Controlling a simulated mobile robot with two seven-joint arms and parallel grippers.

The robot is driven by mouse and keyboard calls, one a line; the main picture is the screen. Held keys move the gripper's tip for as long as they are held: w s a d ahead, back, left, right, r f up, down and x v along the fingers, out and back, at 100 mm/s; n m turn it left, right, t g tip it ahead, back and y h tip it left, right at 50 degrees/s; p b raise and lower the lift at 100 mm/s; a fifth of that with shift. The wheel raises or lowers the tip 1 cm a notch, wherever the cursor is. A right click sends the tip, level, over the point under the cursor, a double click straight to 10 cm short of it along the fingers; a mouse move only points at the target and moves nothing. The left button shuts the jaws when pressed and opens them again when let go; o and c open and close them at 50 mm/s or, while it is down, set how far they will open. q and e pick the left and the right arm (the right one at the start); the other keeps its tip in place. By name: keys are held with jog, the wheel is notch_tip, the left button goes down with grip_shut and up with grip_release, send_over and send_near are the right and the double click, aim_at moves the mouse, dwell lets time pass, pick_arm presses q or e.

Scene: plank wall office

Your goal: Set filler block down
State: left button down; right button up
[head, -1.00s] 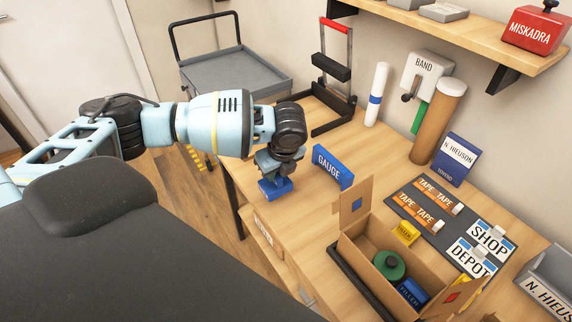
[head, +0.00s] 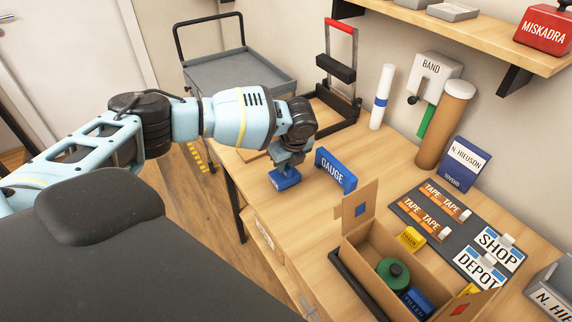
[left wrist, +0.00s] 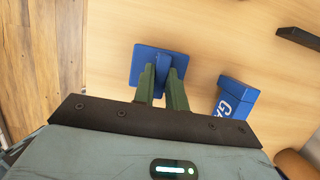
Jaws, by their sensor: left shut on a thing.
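My left gripper (head: 288,166) is shut on a blue block (head: 284,179) at the left part of the wooden table, left of the blue GAUGE block (head: 335,170). In the left wrist view, the two green fingertips (left wrist: 164,70) close on the middle of the blue block (left wrist: 160,53), with a flat blue part showing beyond them. No label shows on the held block. It is at or just above the tabletop; I cannot tell whether it touches. A blue block marked FILLER (head: 415,304) lies in the open cardboard box. My right gripper is not in view.
A black-and-red stand (head: 338,75) is behind my gripper. The table's left edge is close to the held block. Bare wood (head: 290,222) lies in front.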

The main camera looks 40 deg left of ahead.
pick_arm(q)
jog(key=shift+f, duration=0.25)
jog(key=shift+f, duration=0.2)
jog(key=c, duration=1.4)
grip_release()
jog(key=shift+c, duration=0.2)
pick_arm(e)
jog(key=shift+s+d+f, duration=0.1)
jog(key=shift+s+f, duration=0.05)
pick_arm(q)
jog(key=shift+r, duration=0.15)
